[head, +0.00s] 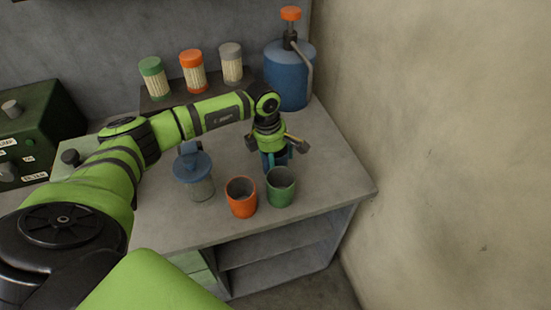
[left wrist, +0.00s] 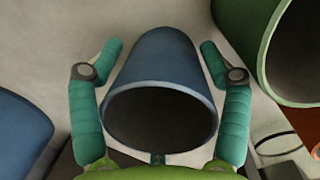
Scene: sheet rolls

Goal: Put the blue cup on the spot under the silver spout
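The blue cup (head: 277,163) stands on the grey counter behind the green cup, mostly hidden by my left gripper (head: 277,156). In the left wrist view the blue cup (left wrist: 160,85) lies between the two teal fingers, its dark open mouth toward the camera. Gaps show between the fingertips and the cup's sides, so the gripper is open around it. A grey, silver-like spout (head: 308,72) hangs from the blue pump dispenser (head: 286,85) at the back right. The spot under it is hard to make out. My right gripper is out of view.
The green cup (head: 281,188) and orange cup (head: 241,198) stand just in front. A blue-lidded jar (head: 201,188) is to their left. Several lidded containers (head: 193,73) line the back. The counter's right side (head: 338,178) is clear, with a wall beyond.

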